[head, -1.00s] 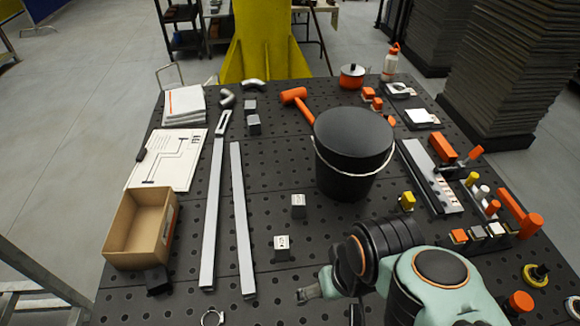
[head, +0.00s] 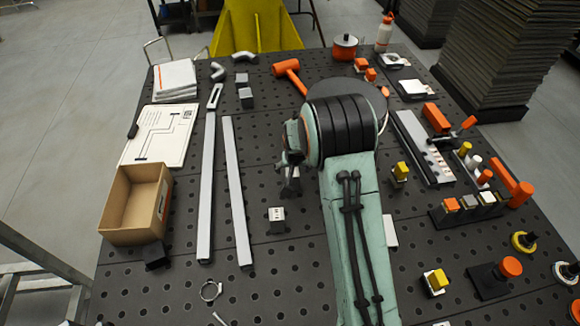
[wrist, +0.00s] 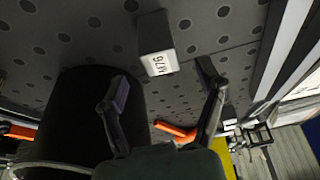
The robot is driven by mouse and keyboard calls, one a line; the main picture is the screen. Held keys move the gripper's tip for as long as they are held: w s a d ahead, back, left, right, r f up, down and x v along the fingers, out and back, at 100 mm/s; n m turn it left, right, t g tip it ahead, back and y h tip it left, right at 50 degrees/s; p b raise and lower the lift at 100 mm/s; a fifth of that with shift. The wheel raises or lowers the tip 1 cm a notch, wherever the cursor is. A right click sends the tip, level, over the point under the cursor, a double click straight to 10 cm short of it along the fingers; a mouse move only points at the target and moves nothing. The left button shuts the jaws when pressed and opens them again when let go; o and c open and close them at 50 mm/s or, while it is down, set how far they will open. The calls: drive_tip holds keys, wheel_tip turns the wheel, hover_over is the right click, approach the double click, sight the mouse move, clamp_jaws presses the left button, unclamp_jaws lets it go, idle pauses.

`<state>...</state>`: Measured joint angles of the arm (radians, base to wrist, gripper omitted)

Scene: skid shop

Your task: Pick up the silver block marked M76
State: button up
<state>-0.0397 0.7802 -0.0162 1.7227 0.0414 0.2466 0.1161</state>
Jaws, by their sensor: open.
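The silver block marked M76 (wrist: 157,45) stands on the dark perforated table in the wrist view, its white label facing the camera. My gripper (wrist: 163,75) is open, with its two fingers apart and nothing between them. The block lies ahead of the fingertips, roughly in line with the gap, and appears untouched. In the head view my gripper (head: 288,180) hangs left of the black bucket and hides the table spot behind it.
The black bucket (wrist: 75,110) stands close beside the left finger in the wrist view. Two long metal bars (head: 237,190) lie to the left in the head view, with a cardboard box (head: 118,235) beyond. An orange mallet (head: 290,72) lies behind.

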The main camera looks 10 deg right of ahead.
drive_tip(key=x, duration=0.6)
drive_tip(key=shift+f, duration=0.25)
clamp_jaws()
